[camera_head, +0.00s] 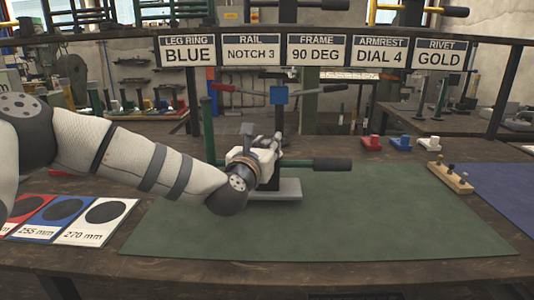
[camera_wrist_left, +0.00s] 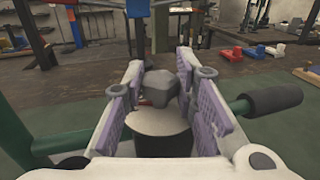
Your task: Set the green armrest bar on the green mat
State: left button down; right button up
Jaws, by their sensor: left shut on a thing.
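The green armrest bar (camera_head: 300,164) lies level, with a black grip at its right end. It also shows in the wrist view (camera_wrist_left: 236,108), on both sides of my fingers. My left gripper (camera_head: 265,150) is at the bar's middle, by the dark press column. In the wrist view its purple-padded fingers (camera_wrist_left: 162,92) close around a grey knob above a pale disc. The fingers hide the bar's middle. The green mat (camera_head: 370,225) spreads below. I cannot tell whether the bar touches anything beneath. My right gripper is not in view.
A grey base plate (camera_head: 285,190) stands on the mat under the gripper. A wooden peg rack (camera_head: 450,178) and red, blue and white pieces are right. Number cards (camera_head: 97,222) lie left. The mat's front is clear.

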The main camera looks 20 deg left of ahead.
pick_arm(q)
jog(key=shift+f, duration=0.9)
jog(key=shift+f, duration=0.2)
jog(key=c, duration=1.3)
grip_release()
jog(key=shift+r, duration=0.1)
